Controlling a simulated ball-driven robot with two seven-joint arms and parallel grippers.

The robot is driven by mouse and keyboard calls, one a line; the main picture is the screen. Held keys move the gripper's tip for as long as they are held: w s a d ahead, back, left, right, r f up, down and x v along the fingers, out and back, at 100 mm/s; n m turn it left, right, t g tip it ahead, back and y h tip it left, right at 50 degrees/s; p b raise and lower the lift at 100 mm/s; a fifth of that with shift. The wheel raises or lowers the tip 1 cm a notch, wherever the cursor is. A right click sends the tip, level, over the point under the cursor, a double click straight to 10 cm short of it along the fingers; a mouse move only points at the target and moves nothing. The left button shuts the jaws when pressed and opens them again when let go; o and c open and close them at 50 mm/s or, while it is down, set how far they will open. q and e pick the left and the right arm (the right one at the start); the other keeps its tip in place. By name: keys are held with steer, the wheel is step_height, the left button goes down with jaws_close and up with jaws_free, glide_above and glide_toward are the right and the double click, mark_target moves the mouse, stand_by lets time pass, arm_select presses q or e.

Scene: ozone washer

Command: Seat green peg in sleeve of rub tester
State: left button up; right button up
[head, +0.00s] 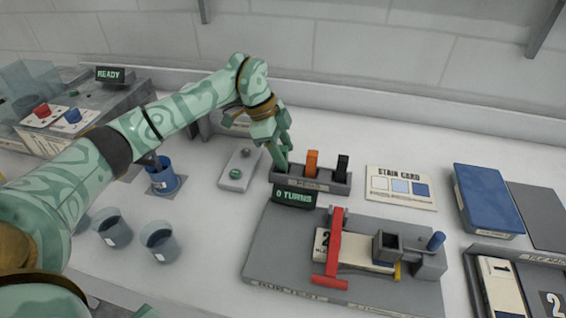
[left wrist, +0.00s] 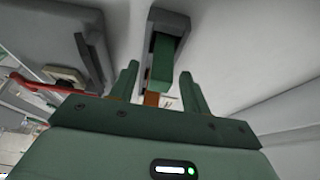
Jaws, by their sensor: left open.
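The green peg stands in the left slot of a small grey rack (head: 322,186). In the left wrist view the green peg (left wrist: 162,58) shows just past and between my fingertips. In the head view my left gripper (head: 281,153) points down at the rack and largely hides the peg. My left gripper (left wrist: 158,82) is open, its two fingers apart. The rub tester (head: 270,240) is a grey base with a red handle (head: 334,245), a tile marked 2 and a dark square, open-topped sleeve (head: 387,246). My right gripper is not in view.
An orange peg (head: 312,160) and a black peg (head: 342,166) stand in the same rack. A "0 TURNS" display (head: 293,194) is in front of it. A stain card (head: 400,188) and blue box (head: 487,198) lie right. Grey cups (head: 158,242) stand left.

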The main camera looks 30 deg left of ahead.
arm_select(q)
jaws_close()
steer(key=shift+r, duration=0.1)
